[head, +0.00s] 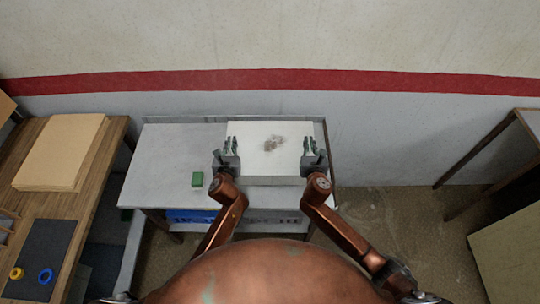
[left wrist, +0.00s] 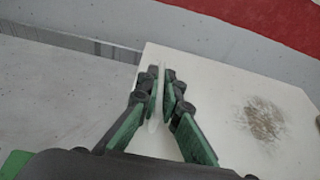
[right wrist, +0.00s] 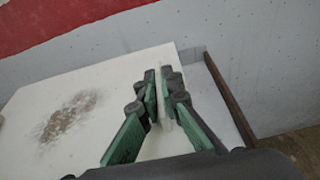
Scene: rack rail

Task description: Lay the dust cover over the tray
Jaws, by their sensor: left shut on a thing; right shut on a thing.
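The dust cover (head: 265,160) is a white flat panel with a brownish smudge near its middle. It lies level at the right part of the table in the head view and also shows in the left wrist view (left wrist: 215,100) and right wrist view (right wrist: 95,85). My left gripper (head: 231,142) is shut on its left edge, a thin pale strip between the fingers. My right gripper (head: 309,142) is shut on its right edge in the same way. I cannot make out the tray; the cover hides what is under it. A grey front face (head: 272,181) shows below the cover's near edge.
A grey table (head: 165,165) bears these things, with bare room left of the cover. A green block (head: 197,179) sits there. A blue bin (head: 190,216) is below. A wooden bench (head: 105,150) with a cardboard-coloured box (head: 62,150) stands left. A wall is behind.

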